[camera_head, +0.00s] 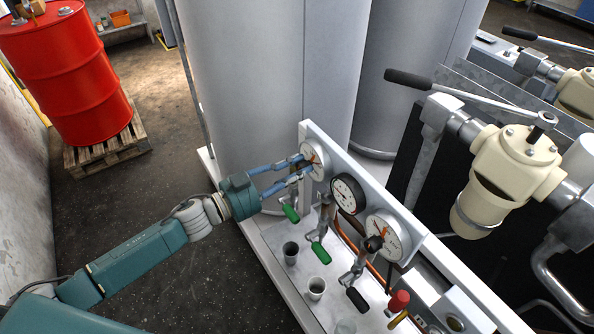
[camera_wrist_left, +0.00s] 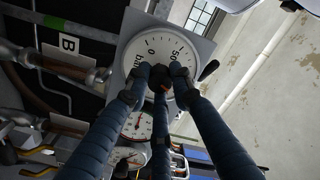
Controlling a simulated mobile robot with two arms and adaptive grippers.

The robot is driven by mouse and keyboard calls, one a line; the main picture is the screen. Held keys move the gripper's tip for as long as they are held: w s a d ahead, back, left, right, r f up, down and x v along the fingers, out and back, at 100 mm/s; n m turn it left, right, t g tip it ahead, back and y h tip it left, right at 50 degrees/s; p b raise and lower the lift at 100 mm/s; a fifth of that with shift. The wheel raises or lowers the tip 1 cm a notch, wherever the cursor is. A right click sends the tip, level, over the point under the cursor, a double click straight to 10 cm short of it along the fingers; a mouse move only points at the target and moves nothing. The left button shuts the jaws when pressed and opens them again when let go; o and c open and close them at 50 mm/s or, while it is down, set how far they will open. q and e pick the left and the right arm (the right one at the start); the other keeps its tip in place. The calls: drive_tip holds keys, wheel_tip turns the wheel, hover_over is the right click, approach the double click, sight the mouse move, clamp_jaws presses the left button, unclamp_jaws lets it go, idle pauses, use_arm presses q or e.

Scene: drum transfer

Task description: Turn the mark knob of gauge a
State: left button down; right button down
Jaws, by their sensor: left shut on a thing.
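Three round white gauges sit on a slanted pale panel (camera_head: 395,212). The leftmost gauge (camera_head: 323,170) is where my left gripper (camera_head: 304,166) reaches. In the left wrist view the gauge dial (camera_wrist_left: 182,48) shows "0", "50" and "bar". My left gripper (camera_wrist_left: 163,78) is shut on the small dark knob at the dial's centre. Its fingers hide most of the knob, and the needle cannot be made out clearly. No label marks this dial as gauge a. The middle gauge (camera_head: 347,194) and right gauge (camera_head: 384,236), with its dark centre knob (camera_head: 373,243), are untouched.
Green-handled valves (camera_head: 320,252) and a black-handled one (camera_head: 357,299) stand below the gauges. Small cups (camera_head: 316,287) and a red knob (camera_head: 398,301) are near the front. Large grey cylinders (camera_head: 270,90) rise behind. A red drum (camera_head: 70,75) stands on a pallet; floor is clear at left.

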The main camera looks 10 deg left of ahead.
use_arm(q)
drive_tip(key=m+b, duration=0.1)
drive_tip(key=m, duration=0.2)
drive_tip(key=m+b, duration=0.1)
drive_tip(key=m, duration=0.2)
drive_tip(key=shift+d+r, duration=0.1)
drive_tip(key=shift+r, duration=0.1)
idle(0.5)
drive_tip(key=c, duration=1.5)
unclamp_jaws()
drive_tip(key=shift+s+d, duration=0.1)
drive_tip(key=shift+s, duration=0.05)
drive_tip(key=shift+f, duration=0.1)
drive_tip(key=v, duration=1.2)
